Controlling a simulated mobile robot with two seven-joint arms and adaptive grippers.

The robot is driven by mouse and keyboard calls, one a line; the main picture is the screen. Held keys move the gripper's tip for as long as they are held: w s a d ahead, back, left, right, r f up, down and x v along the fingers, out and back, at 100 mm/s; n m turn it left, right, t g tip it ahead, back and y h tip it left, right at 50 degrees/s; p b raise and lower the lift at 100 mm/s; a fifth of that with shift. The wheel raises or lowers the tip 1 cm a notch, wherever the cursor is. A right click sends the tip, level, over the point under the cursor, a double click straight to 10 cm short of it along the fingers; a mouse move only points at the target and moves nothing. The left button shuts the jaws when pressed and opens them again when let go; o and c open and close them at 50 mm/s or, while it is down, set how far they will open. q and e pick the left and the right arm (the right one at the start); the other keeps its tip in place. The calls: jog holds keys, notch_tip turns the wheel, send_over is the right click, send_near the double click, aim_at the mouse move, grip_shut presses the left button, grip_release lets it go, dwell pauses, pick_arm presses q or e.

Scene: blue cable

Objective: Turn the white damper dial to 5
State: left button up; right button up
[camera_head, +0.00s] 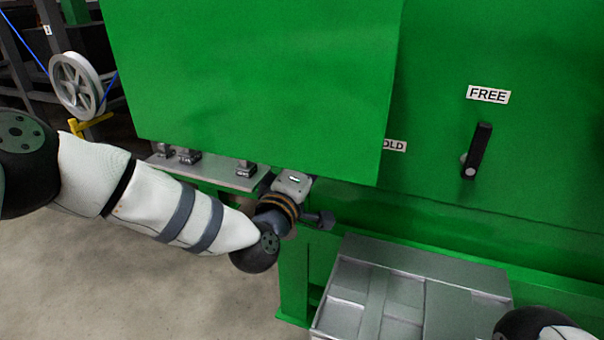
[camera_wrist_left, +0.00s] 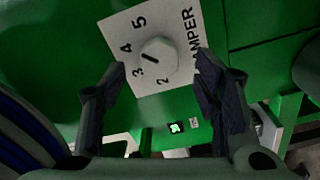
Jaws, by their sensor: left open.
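The white damper dial (camera_wrist_left: 158,56) is a faceted knob with a short black mark. It sits on a white plate (camera_wrist_left: 178,22) lettered DAMPER, with the numbers 2, 3, 4 and 5 visible. The mark points to the left, roughly between 3 and 4. My left gripper (camera_wrist_left: 161,70) is open, its two fingers on either side of the dial in the left wrist view. I cannot tell how far they are from it, and no contact shows. In the head view the dial and the left fingertips are hidden by the green cabinet. My right gripper is out of view.
A large green cabinet (camera_head: 250,70) overhangs my left wrist. A black lever (camera_head: 477,150) below a FREE label (camera_head: 488,95) is on the right. A grey metal tray (camera_head: 360,290) stands below. A spoked wheel (camera_head: 75,83) with blue cable is at far left.

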pick_arm(q)
jog(key=v, duration=0.7)
jog(key=shift+s, duration=0.15)
jog(key=shift+a, duration=0.15)
